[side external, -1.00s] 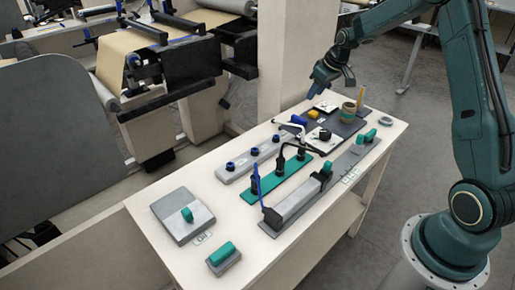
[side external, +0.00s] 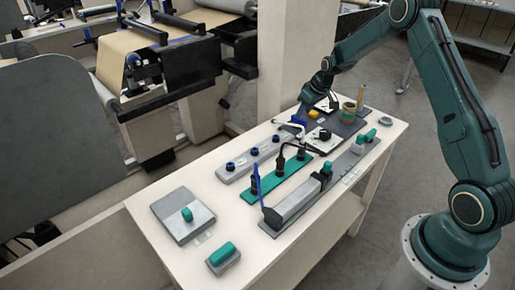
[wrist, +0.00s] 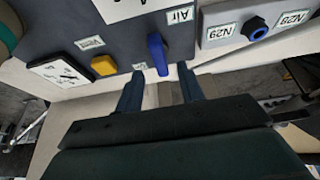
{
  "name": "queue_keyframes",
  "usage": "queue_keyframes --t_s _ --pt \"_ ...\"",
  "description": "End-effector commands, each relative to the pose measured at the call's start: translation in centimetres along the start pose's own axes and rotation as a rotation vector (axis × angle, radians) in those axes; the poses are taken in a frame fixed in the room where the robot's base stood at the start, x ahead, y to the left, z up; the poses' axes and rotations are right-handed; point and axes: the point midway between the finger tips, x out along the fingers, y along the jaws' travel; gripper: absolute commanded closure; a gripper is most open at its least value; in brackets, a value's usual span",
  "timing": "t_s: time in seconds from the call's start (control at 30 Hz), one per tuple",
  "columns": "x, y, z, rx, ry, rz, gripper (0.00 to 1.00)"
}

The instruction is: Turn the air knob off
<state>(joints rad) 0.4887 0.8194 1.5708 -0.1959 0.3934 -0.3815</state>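The air knob (wrist: 157,48) is a blue lever-shaped handle on a dark grey panel (wrist: 125,40), beside a label reading "Air" (wrist: 180,16). In the wrist view its long side runs roughly up and down the picture. My gripper (wrist: 161,70) is open, with one finger on each side of the knob's near end. In the side view my gripper (side external: 300,114) is low over the far part of the table and largely hides the knob.
A yellow button (wrist: 104,65) and a white card (wrist: 60,72) are left of the knob. A light grey strip with blue-ringed sockets (wrist: 257,28) is close on the right.

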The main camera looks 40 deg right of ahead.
Motion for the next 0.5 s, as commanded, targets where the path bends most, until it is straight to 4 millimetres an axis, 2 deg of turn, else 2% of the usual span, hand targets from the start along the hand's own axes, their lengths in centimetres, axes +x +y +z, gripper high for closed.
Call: queue_keyframes --t_s 0.2,0.5 --pt "2.6 0.0 0.1 0.001 -0.001 -0.001 0.62" --pt "4.1 0.0 0.0 0.001 -0.001 0.0 0.62"
